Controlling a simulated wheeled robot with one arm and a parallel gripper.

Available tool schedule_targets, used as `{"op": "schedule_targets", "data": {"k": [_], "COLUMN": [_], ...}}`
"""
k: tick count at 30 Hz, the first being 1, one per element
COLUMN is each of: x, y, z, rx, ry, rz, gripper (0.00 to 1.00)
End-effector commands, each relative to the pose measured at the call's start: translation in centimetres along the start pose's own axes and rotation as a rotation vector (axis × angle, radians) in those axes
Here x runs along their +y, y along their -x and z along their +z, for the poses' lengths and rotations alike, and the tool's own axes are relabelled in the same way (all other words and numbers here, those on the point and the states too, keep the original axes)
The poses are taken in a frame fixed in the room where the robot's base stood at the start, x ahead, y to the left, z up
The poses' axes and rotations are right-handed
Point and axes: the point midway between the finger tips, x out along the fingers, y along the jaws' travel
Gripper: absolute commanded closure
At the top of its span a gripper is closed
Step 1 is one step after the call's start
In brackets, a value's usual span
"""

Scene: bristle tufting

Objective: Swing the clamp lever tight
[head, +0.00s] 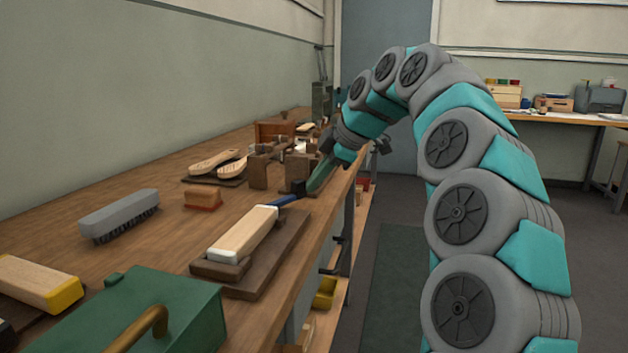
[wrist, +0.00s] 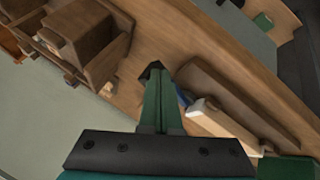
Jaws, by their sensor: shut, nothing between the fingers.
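A pale wooden brush block (head: 244,233) lies on a dark wooden base (head: 275,262) near the bench's front edge. A small blue part (head: 287,199), which looks like the clamp lever, sticks out at the block's far end. The blue part also shows in the wrist view (wrist: 196,104), just right of my green fingers. My gripper (head: 313,188) is shut and empty, pointing down beside the far end of the base. In the wrist view my gripper's fingers (wrist: 155,75) lie together. I cannot tell whether they touch the blue part. The rest of the clamp is hidden or too small to tell.
Dark wooden blocks (head: 259,171) stand just beyond my gripper. Pale brush backs (head: 217,160) lie on a board at the left. A grey brush (head: 119,216), a small brown block (head: 202,198) and a green box (head: 150,305) are nearer. Bare bench lies between them.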

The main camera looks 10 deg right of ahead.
Motion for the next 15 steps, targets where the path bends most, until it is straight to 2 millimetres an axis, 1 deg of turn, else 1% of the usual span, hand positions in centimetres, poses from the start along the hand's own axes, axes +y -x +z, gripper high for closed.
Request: {"op": "schedule_targets", "data": {"k": [1,6,15], "x": [0.5,1.6,3.0], "y": [-0.2,-1.1,-2.1], "z": [-0.1,-0.4,-1.1], "rx": [-0.002,-0.003,-0.002], "ry": [-0.002,-0.003,-0.003], "rz": [-0.001,-0.002,0.002], "gripper": [1.00,1.00,1.00]}}
